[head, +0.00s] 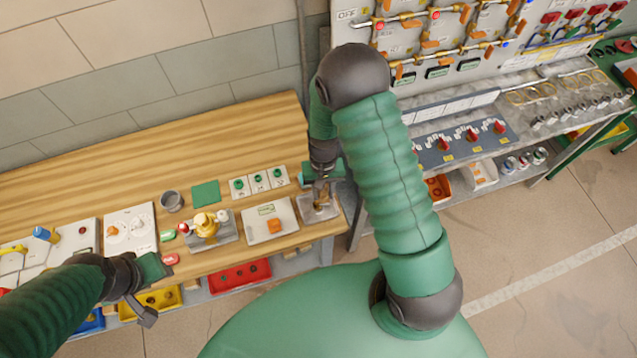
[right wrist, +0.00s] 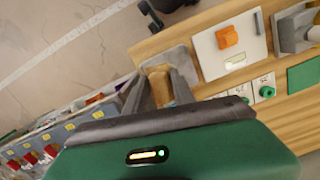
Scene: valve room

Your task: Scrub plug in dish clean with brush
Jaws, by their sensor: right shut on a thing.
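My right gripper (head: 321,186) is at the right end of the wooden bench, right over the small grey dish (head: 310,212). In the right wrist view its two grey fingers (right wrist: 160,82) are shut on the brown wooden brush (right wrist: 161,92). The brush points down into the dish, whose rim (right wrist: 178,54) shows beyond the fingers. The plug in the dish is hidden by the brush and fingers; I cannot tell whether the bristles touch it. My left gripper (head: 150,293) hangs at the bench's front edge, away from the dish, and its finger opening is unclear.
Left of the dish lies a white board with an orange block (head: 275,226), then a yellow valve on a grey base (head: 206,228). A green square pad (head: 206,193) lies behind. Red (head: 240,276) and yellow bins stand below. A valve panel (head: 440,50) rises at right.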

